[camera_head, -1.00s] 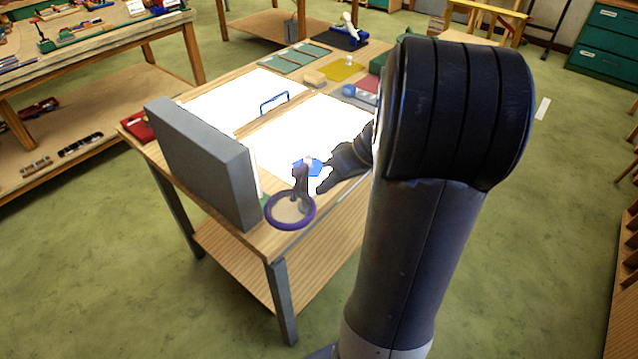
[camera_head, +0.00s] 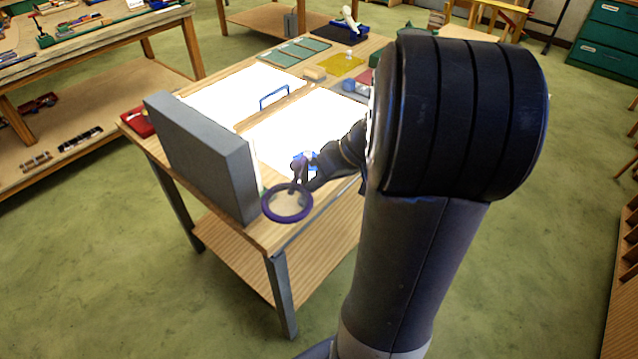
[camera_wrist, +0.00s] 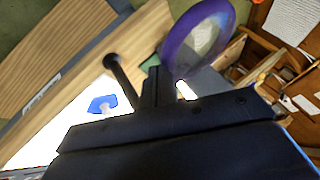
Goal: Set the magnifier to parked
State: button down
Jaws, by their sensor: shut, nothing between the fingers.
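The magnifier (camera_head: 287,217) is a round lens in a purple ring, low at the near corner of the bench beside the grey upright panel. In the wrist view its purple ring (camera_wrist: 168,48) is large, just beyond my fingers. A dark post with a rounded knob (camera_wrist: 113,62) stands left of my fingers in the wrist view. My gripper (camera_head: 301,178) is shut and empty, close behind the lens ring; its fingers show in the wrist view (camera_wrist: 156,80). Whether they touch the magnifier, I cannot tell. My arm hides part of the bench.
The bench has two bright white panels (camera_head: 231,93) and a blue handle (camera_head: 273,96) between them. A grey upright box (camera_head: 205,160) stands at its left edge. A blue piece (camera_wrist: 102,104) lies on the lit panel. Glass sheets (camera_head: 296,52) lie at the back.

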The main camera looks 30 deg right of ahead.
aim_at(297, 188)
jog(key=a+m+h+b, duration=0.1)
jog(key=w+a+m+t+b, duration=0.1)
jog(key=a+m+b, duration=0.1)
jog(key=shift+w+a+f+m+t+h, duration=0.15)
jog(key=shift+m+t+h, duration=0.15)
jog(key=shift+h, duration=0.1)
jog(key=shift+w+a+m+b, duration=0.3)
jog(key=shift+a+m+b, duration=0.1)
jog(key=shift+b, duration=0.15)
jog(key=shift+w+a, duration=0.2)
jog(key=shift+w, duration=0.05)
